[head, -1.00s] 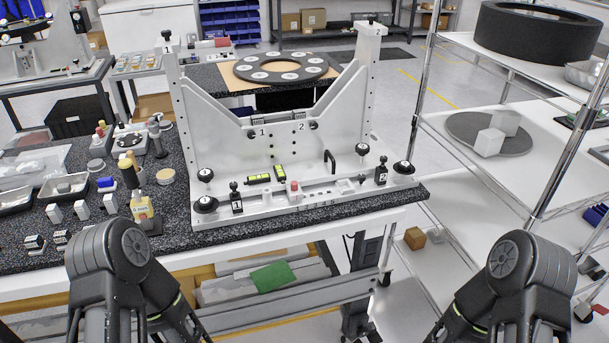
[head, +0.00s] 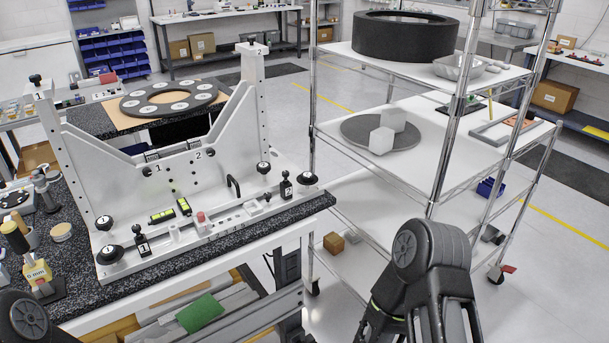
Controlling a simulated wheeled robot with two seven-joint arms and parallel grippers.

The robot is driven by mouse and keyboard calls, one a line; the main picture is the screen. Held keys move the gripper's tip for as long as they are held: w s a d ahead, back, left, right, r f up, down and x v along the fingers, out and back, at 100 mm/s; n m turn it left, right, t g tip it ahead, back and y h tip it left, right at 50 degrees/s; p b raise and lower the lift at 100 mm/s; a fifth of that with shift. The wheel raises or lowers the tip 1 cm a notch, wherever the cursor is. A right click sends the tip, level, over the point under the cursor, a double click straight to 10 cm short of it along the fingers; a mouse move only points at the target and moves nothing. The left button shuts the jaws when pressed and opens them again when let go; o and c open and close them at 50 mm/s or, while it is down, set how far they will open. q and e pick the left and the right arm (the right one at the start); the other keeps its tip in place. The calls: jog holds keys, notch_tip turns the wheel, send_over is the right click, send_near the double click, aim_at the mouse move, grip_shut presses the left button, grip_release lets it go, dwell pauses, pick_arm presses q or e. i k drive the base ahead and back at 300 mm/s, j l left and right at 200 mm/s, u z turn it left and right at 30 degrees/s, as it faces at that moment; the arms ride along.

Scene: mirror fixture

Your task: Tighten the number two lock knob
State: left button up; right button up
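The white mirror fixture (head: 215,185) stands on the dark speckled bench top, at the left of the head view. Black knobs sit on its right side: a round one (head: 263,167) low by the right post and a wider one (head: 307,178) at the base's right end. A black clamp (head: 286,187) with a 2 label stands between them. Another black knob (head: 210,155) is beside the printed 2 on the plate. I cannot tell which one is the number two lock knob. Neither gripper shows; only parts of my arms appear at the bottom, away from the fixture.
Black knobs (head: 104,222) marked 1 are on the fixture's left. Floor is clear at far right.

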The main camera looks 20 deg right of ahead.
aim_at(306, 178)
jog(key=i+l, duration=0.1)
jog(key=l, duration=0.35)
jog(key=i+l, duration=0.15)
jog(key=l, duration=0.3)
jog(key=i+l, duration=0.1)
jog(key=l, duration=0.35)
jog(key=u, duration=1)
